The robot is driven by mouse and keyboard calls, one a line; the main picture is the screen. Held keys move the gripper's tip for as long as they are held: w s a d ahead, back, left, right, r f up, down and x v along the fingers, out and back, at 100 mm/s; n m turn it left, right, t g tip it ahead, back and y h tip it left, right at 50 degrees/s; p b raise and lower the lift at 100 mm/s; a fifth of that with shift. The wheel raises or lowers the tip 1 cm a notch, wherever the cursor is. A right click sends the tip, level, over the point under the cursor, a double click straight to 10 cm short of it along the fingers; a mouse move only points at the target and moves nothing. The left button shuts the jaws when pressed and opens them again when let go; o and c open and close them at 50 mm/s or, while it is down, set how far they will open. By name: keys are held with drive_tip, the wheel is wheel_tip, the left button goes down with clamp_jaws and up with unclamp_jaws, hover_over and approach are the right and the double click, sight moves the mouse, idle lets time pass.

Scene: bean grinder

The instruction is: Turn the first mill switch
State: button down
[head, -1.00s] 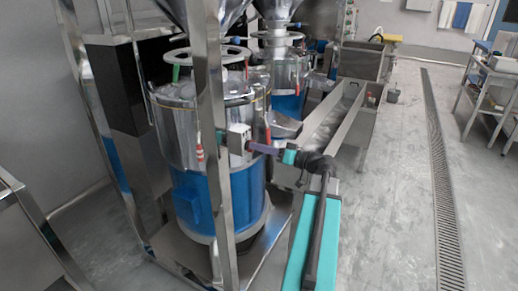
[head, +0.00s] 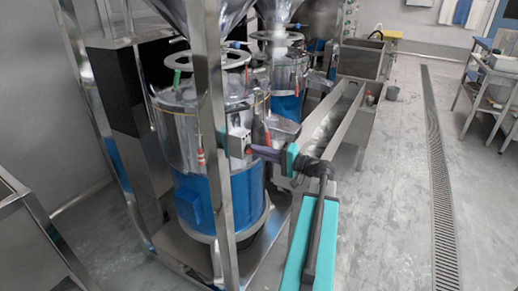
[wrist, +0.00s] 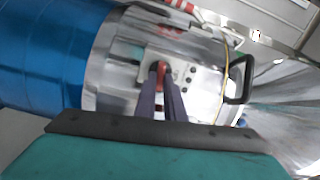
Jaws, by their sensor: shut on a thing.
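The first mill (head: 180,135) is a steel drum with a blue lower body, standing nearest in the head view. My gripper (head: 254,149) reaches in from the right at the box. In the wrist view its two dark fingers (wrist: 160,80) are closed on the red knob, one on each side. The fingers hide part of the knob, so its exact angle is hard to tell.
A steel frame post (head: 211,120) stands in front of the mill. A second mill (head: 287,80) is behind it. A long steel trough (head: 335,125) runs along the right. The floor (head: 390,200) right of my arm is clear up to a drain grate (head: 437,160).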

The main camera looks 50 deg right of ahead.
drive_tip(key=shift+m+p, duration=0.4)
drive_tip(key=shift+m, duration=0.4)
drive_tip(key=shift+f, duration=0.1)
drive_tip(key=c, duration=1.8)
unclamp_jaws()
drive_tip(key=shift+c, duration=0.2)
drive_tip(key=shift+s, duration=0.15)
drive_tip(key=v, duration=1.3)
drive_tip(key=shift+s+b, duration=0.3)
drive_tip(key=shift+b, duration=0.05)
